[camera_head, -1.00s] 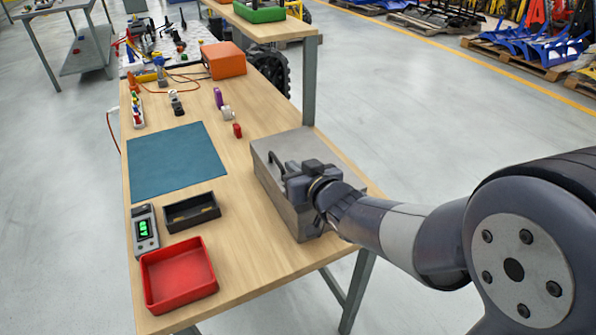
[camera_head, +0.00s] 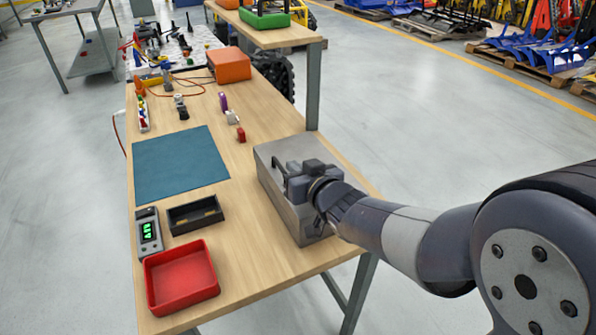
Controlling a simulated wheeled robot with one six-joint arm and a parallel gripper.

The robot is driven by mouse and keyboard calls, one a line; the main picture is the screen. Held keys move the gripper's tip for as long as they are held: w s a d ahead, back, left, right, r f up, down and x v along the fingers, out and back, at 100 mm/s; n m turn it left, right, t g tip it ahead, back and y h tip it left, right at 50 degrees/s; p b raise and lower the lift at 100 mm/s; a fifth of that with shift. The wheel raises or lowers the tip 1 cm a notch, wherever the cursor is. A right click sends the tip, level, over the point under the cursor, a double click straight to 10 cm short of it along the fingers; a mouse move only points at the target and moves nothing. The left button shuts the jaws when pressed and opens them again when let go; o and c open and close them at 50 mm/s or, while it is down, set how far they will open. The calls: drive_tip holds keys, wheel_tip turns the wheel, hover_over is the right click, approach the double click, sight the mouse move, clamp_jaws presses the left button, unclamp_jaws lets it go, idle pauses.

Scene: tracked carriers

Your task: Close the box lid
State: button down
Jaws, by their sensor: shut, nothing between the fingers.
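The metal box (camera_head: 278,200) stands at the right edge of the wooden table. Its grey lid (camera_head: 284,149) lies flat across the top and looks closed. A dark handle (camera_head: 277,168) stands up on the lid's left side. My gripper (camera_head: 291,186) is shut and empty, low over the top of the lid near the handle. I cannot tell whether it touches the lid. My gripper and arm hide the right and near part of the lid.
A red tray (camera_head: 181,278), a black tray (camera_head: 195,215) and a meter with a green display (camera_head: 148,234) lie on the table's near left. A blue mat (camera_head: 180,164) lies behind them.

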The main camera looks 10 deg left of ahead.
wheel_tip(320, 180, up, 2)
drive_tip(key=shift+r+p, duration=0.2)
drive_tip(key=shift+p, duration=0.3)
drive_tip(key=p+v, duration=0.1)
drive_tip(key=v, duration=0.7)
drive_tip(key=shift+s, duration=0.2)
drive_tip(key=shift+f+v, duration=0.2)
drive_tip(key=shift+v, duration=0.65)
drive_tip(key=b+x, duration=0.1)
drive_tip(key=x, duration=0.8)
drive_tip(key=shift+d+f+b, duration=0.1)
drive_tip(key=shift+f+b, duration=0.05)
drive_tip(key=shift+b, duration=0.15)
drive_tip(key=shift+w+a+f+b, duration=0.1)
drive_tip(key=shift+w+f+b, duration=0.15)
drive_tip(key=shift+f+b, duration=0.25)
drive_tip(key=shift+w+a+f+b, duration=0.1)
drive_tip(key=shift+w+f+b, duration=0.15)
drive_tip(key=shift+f, duration=0.35)
drive_tip(key=shift+s+f+b, duration=0.1)
drive_tip(key=shift+f+b, duration=0.55)
drive_tip(key=shift+f, duration=0.3)
drive_tip(key=shift+r, duration=0.1)
